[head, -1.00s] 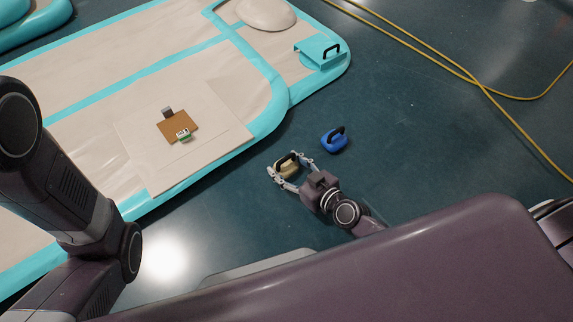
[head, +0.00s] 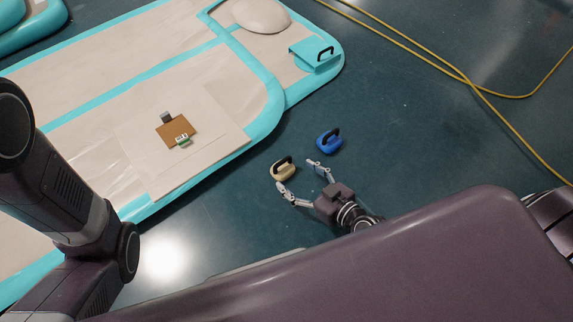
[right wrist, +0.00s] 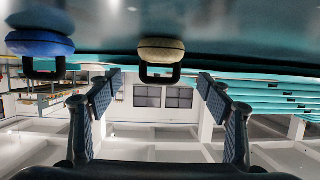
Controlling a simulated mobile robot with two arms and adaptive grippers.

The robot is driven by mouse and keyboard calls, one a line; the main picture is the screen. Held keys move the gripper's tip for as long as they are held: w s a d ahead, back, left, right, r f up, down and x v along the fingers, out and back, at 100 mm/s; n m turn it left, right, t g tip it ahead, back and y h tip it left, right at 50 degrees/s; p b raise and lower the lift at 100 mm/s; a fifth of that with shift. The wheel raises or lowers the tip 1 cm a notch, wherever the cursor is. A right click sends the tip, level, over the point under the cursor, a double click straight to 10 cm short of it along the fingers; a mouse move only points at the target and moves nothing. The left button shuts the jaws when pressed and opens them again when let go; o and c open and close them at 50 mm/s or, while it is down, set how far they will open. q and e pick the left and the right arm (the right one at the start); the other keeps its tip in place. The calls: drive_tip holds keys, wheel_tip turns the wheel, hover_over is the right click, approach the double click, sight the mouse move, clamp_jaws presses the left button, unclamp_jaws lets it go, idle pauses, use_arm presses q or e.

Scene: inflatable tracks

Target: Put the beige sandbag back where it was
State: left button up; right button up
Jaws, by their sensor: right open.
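The beige sandbag (head: 281,173) with a black handle sits on the dark green floor beside the mat's turquoise edge. My right gripper (head: 296,175) is open and empty, just short of the beige sandbag and apart from it in the head view. In the right wrist view the beige sandbag (right wrist: 160,50) shows ahead, between the spread fingers (right wrist: 160,95) and beyond their tips. The left gripper is out of view; only my left arm shows at the left of the head view.
A blue sandbag (head: 328,143) sits on the floor close by, right of the beige one. The inflatable mat (head: 262,122) carries a pale board with a brown piece (head: 174,131). A turquoise handled block (head: 314,53) lies at the mat's far end. Yellow cables (head: 462,78) cross the floor at right.

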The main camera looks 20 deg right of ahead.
drive_tip(key=p+v, duration=0.1)
drive_tip(key=v, duration=0.4)
